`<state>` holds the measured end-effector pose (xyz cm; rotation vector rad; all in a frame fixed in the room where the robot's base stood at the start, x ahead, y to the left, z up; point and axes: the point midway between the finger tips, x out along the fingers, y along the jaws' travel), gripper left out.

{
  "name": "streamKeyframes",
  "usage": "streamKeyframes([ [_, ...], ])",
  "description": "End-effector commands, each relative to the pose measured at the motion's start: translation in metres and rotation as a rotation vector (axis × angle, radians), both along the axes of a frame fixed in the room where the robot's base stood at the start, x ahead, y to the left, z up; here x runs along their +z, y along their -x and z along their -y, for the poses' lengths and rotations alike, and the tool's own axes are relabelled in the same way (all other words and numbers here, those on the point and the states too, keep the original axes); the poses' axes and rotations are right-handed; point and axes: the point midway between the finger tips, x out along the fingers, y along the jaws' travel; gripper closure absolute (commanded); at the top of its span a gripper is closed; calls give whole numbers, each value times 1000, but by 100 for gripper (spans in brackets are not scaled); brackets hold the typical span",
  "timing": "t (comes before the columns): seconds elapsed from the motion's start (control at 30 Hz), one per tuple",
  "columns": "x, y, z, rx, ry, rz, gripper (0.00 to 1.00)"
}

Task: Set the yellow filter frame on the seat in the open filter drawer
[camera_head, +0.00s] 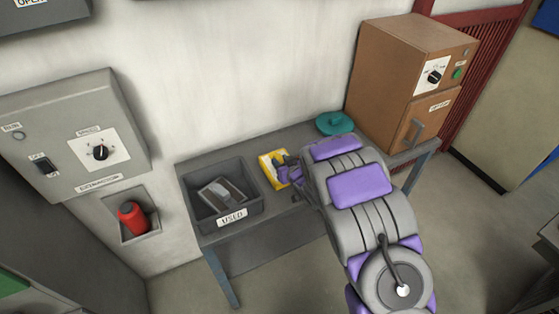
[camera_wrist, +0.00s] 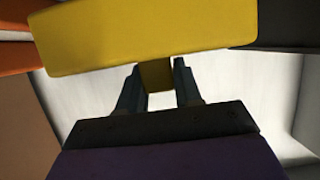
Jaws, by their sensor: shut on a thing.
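The yellow filter frame (camera_head: 268,161) shows in the head view just right of the dark bin, partly hidden by my gripper. In the wrist view the yellow filter frame (camera_wrist: 145,38) fills the top, with a short yellow tab between the fingers. My gripper (camera_head: 291,173) is shut on it; its two fingers also show in the wrist view (camera_wrist: 157,85). I cannot tell whether the frame touches the table. I cannot make out an open filter drawer in either view.
A dark bin (camera_head: 239,215) labelled USED holds a grey framed piece (camera_head: 222,193). A teal round object (camera_head: 334,123) and a brown cabinet (camera_head: 385,75) stand right on the grey table (camera_head: 215,156). A grey control box (camera_head: 75,130) hangs left above a red cylinder (camera_head: 132,217).

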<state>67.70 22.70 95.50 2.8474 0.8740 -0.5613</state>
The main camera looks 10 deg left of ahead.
Motion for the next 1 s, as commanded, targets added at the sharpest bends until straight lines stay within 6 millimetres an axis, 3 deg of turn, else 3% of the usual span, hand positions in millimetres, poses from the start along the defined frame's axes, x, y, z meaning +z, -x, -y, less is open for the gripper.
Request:
streamKeyframes([
  [0.1,-4,-21,-7,1,0,1,100],
  [0.3,-5,-43,-15,1,2,1,100],
  [0.57,-7,-54,-17,-1,3,-2,100],
  [0.77,-40,-53,-16,0,2,-5,100],
  [1.0,-41,-53,-17,-1,3,-2,100],
])
